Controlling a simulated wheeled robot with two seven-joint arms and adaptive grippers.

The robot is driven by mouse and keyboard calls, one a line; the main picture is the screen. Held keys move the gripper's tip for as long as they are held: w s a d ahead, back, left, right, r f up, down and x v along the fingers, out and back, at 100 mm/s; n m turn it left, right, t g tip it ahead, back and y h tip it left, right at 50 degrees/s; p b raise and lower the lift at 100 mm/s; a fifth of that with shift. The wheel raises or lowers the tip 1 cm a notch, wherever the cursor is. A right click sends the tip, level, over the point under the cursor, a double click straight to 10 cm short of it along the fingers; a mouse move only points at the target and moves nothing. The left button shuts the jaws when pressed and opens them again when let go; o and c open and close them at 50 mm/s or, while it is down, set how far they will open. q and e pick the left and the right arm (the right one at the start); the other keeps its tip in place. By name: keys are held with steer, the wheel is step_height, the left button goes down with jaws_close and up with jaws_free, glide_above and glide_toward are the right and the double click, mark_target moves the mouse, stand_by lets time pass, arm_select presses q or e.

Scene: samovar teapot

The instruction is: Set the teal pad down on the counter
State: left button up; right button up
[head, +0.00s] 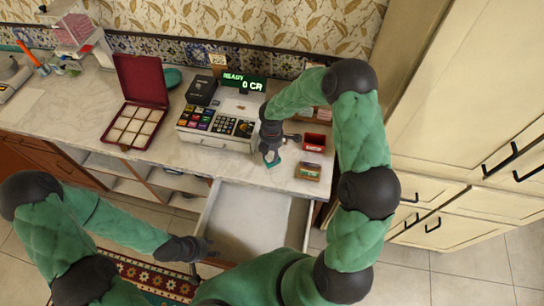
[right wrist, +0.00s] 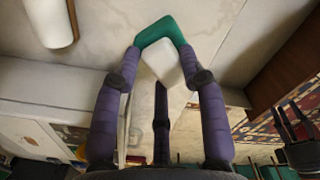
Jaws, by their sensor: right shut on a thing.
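The teal pad (head: 273,162) is between the fingertips of my right gripper (head: 269,150), over the front part of the marble counter (head: 235,168). In the right wrist view the teal pad (right wrist: 157,31) sits between the two purple fingers of the right gripper (right wrist: 161,50), with a pale block-like part showing below it. I cannot tell whether the pad touches the counter. My left gripper (head: 198,247) is low by the open drawer, apart from the pad; its fingers are too small and dark to read.
An open drawer (head: 243,218) juts out below the counter. A cash register (head: 215,125) stands left of the pad, with an open red box (head: 138,100) farther left. A red container (head: 314,142) and a small box (head: 308,171) are to the right. Bare counter lies between.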

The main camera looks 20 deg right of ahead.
mark_target(272, 153)
steer(key=shift+w+d+f, duration=0.2)
steer(key=shift+d+f, duration=0.05)
steer(key=shift+f, duration=1.7)
steer(key=o, duration=1.1)
steer(key=shift+f, duration=0.15)
steer(key=shift+c, duration=0.2)
